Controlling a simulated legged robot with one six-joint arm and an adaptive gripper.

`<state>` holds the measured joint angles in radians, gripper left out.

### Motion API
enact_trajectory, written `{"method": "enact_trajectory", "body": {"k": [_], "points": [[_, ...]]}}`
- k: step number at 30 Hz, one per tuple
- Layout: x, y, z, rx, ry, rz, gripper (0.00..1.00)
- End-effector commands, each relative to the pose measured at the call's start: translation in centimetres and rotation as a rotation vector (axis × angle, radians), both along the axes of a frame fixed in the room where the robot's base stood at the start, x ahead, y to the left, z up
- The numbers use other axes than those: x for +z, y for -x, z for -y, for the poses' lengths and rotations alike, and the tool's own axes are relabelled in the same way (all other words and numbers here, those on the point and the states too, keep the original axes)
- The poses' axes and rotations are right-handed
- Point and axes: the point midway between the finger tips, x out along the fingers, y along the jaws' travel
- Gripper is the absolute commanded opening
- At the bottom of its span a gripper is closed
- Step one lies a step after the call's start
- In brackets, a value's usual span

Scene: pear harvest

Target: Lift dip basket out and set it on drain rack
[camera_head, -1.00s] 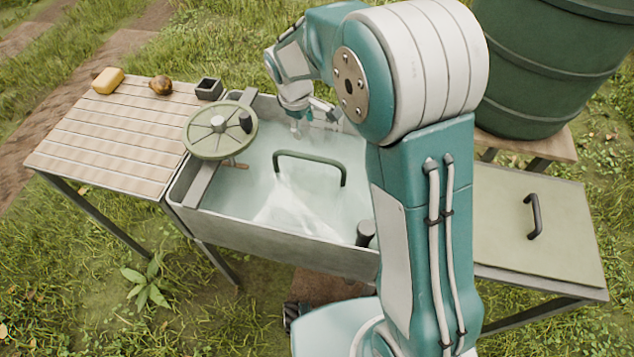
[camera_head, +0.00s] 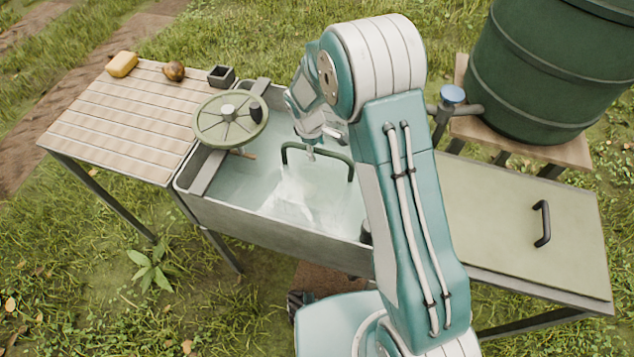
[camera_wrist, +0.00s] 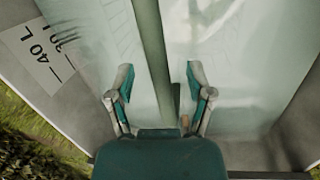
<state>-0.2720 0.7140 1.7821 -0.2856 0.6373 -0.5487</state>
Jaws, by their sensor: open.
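The dip basket's dark green arched handle (camera_head: 351,170) stands above the cloudy water in the metal tank (camera_head: 275,225). The basket body is under the water and cannot be made out clearly. My gripper (camera_head: 311,151) is at the middle of the handle's top bar. In the wrist view my gripper (camera_wrist: 160,80) is open, with the handle bar (camera_wrist: 152,45) running between its two fingers, apart from both. The slatted wooden drain rack (camera_head: 115,125) joins the tank on the left, and its middle is bare.
A spoked wheel (camera_head: 212,118) sits over the tank's left end. A yellow block (camera_head: 122,64), a brown pear-like object (camera_head: 174,71) and a small dark box (camera_head: 221,76) stand along the rack's back edge. A green barrel (camera_head: 560,75) and a handled lid (camera_head: 490,215) are at right.

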Motion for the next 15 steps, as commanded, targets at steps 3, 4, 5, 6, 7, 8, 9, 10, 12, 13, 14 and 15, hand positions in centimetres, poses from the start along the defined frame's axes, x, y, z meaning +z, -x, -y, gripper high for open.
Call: {"method": "enact_trajectory", "body": {"k": [3, 4, 5, 6, 7, 8, 9, 10, 12, 13, 14, 15], "points": [[-1.33, -0.19, 0.12, 0.0, 0.0, 0.001, 0.67], [-1.48, -0.2, 0.13, -0.001, 0.0, 0.002, 0.67], [-1.58, -0.21, 0.13, -0.001, 0.0, 0.002, 0.67], [-1.63, -0.22, 0.13, -0.001, 0.0, 0.002, 0.67], [-1.63, -0.23, 0.14, -0.001, 0.0, 0.002, 0.67], [-1.62, -0.23, 0.13, -0.001, 0.0, 0.002, 0.67], [-1.6, -0.23, 0.12, -0.001, 0.0, 0.002, 0.67], [-1.6, -0.23, 0.12, -0.001, 0.0, 0.002, 0.67], [-1.59, -0.24, 0.13, -0.001, 0.0, 0.002, 0.54], [-1.58, -0.24, 0.13, -0.001, 0.0, 0.002, 0.41], [-1.57, -0.24, 0.14, -0.001, -0.001, 0.003, 0.27], [-1.57, -0.24, 0.15, -0.001, -0.001, 0.003, 0.09]]}}
